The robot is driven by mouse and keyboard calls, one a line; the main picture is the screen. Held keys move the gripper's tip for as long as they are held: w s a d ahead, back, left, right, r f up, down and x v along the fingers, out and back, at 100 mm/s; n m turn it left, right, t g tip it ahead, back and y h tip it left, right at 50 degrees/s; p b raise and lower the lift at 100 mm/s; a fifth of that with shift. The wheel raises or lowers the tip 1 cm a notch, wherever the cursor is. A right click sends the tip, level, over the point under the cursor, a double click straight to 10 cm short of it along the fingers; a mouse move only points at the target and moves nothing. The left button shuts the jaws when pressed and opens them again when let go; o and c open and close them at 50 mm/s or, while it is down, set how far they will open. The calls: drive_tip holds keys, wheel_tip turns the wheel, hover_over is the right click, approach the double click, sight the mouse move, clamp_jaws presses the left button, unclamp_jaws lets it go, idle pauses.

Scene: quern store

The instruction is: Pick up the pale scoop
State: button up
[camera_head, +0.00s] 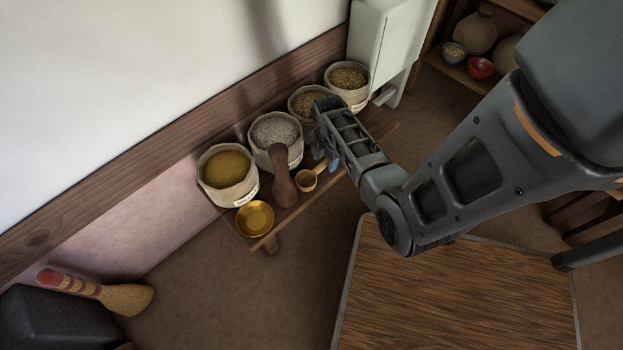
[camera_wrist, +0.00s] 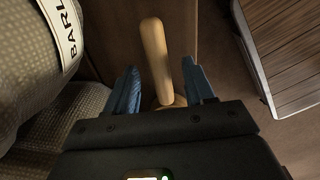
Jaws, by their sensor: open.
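The pale scoop (camera_head: 306,181) lies on the low wooden bench, its small round cup toward the front edge and its handle running up and right toward my gripper. In the wrist view, a pale wooden handle (camera_wrist: 154,55), seemingly this scoop's, shows between my fingers; its lower end is hidden by the gripper body. My gripper (camera_head: 325,158) is over the bench, close to the scoop's handle. In the wrist view my gripper (camera_wrist: 160,75) is open, with one blue finger on each side of the handle. I cannot tell whether either finger touches it.
Several sacks of grain (camera_head: 228,178) line the wall on the bench (camera_head: 236,237). One labelled sack (camera_wrist: 30,50) is close on the left in the wrist view. A dark wooden tool (camera_head: 282,178) and a brass bowl (camera_head: 255,218) are nearby. A wooden table (camera_head: 455,300) stands in front.

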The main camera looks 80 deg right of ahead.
drive_tip(key=shift+f, duration=0.8)
drive_tip(key=shift+c, duration=0.2)
clamp_jaws()
